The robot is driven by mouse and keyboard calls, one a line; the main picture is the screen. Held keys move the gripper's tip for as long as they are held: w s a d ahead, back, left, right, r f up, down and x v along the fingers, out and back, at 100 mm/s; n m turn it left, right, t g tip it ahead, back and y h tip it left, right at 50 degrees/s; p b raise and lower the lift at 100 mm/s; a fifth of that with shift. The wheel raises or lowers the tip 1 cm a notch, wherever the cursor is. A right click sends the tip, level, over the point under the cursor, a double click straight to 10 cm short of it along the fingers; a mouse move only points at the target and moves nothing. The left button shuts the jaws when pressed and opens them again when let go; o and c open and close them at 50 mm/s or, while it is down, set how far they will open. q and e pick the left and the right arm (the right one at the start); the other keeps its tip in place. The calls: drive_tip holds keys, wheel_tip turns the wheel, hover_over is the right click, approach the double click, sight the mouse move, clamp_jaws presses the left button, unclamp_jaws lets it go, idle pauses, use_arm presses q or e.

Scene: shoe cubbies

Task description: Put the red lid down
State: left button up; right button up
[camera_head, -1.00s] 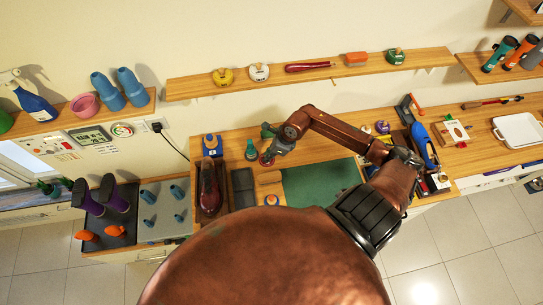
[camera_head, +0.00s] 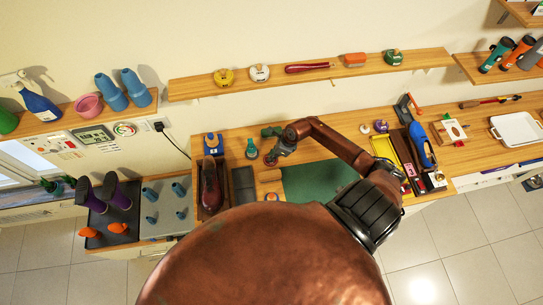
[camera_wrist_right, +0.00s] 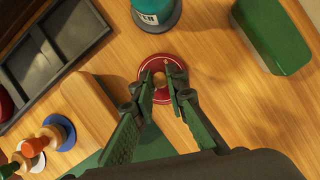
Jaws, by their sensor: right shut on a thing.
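The red lid (camera_wrist_right: 163,68) is a round red disc with a pale ring and a small knob. In the right wrist view it lies under and between the fingertips of my right gripper (camera_wrist_right: 165,88), which is shut on it. I cannot tell whether the lid touches the wooden bench top or is just above it. In the head view the lid (camera_head: 270,160) shows as a small red spot under my right gripper (camera_head: 277,155), over the bench near the green mat (camera_head: 318,180). My left gripper is not in view.
A dark compartment tray (camera_wrist_right: 50,55) and a wooden block (camera_wrist_right: 90,105) are at the left. Bare bench (camera_wrist_right: 225,95) lies right of the lid.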

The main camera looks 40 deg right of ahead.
drive_tip(key=o, duration=0.8)
drive_tip(key=shift+f, duration=0.1)
drive_tip(key=shift+r, duration=0.2)
drive_tip(key=b+v, duration=0.1)
drive_tip(key=v, duration=1.1)
drive_tip(key=shift+b, duration=0.4)
drive_tip(key=shift+f, duration=0.1)
